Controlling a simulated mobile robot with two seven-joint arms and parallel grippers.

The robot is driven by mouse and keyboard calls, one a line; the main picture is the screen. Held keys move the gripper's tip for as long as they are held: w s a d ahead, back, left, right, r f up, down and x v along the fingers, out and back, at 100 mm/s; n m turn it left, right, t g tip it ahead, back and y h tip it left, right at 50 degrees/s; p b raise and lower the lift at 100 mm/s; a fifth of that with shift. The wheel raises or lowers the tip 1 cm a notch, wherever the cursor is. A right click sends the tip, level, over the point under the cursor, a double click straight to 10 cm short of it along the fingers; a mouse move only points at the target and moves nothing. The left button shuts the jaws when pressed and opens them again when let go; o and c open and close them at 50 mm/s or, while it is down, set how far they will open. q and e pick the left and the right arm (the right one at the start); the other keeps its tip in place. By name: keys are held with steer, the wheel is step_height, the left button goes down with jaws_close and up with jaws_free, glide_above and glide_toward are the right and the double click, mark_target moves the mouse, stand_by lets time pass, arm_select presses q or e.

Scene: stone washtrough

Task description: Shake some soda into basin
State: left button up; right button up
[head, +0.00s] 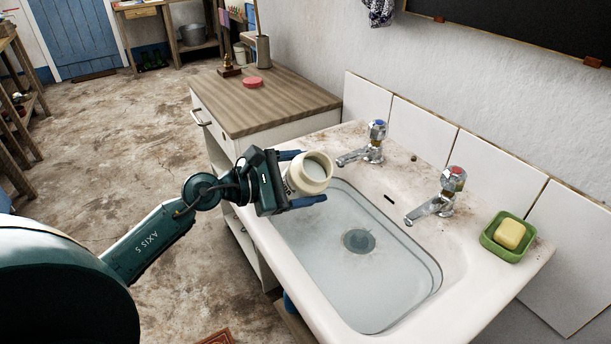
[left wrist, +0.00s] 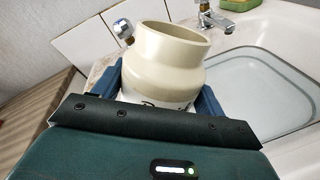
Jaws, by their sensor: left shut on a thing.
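My left gripper (head: 297,180) is shut on a cream jar (head: 297,181) with a wide open mouth. It holds the jar over the left rim of the white basin (head: 340,242), tilted with its mouth toward the basin. Pale content shows inside the mouth in the head view. In the left wrist view the jar (left wrist: 168,60) stands between the blue fingers, and part of its label is hidden by the gripper. The basin seems to hold clear water above a dark drain (head: 358,241). My right gripper is not in view.
A blue-marked tap (head: 370,146) and a red-marked tap (head: 443,193) stand on the basin's back ledge. A green dish (head: 494,246) with yellow soap (head: 510,234) sits at right.

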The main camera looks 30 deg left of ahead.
arm_select(q)
steer(key=shift+r, duration=0.1)
stand_by(0.4)
steer(key=shift+m, duration=0.5)
steer(key=shift+m+y, duration=0.4)
steer(key=shift+m, duration=0.1)
steer(key=shift+p, duration=0.3)
steer(key=shift+d+f+m, duration=0.1)
steer(key=shift+f+m, duration=0.1)
steer(key=shift+m, duration=0.1)
steer(key=shift+y, duration=0.3)
steer(key=shift+s+f, duration=0.1)
stand_by(0.4)
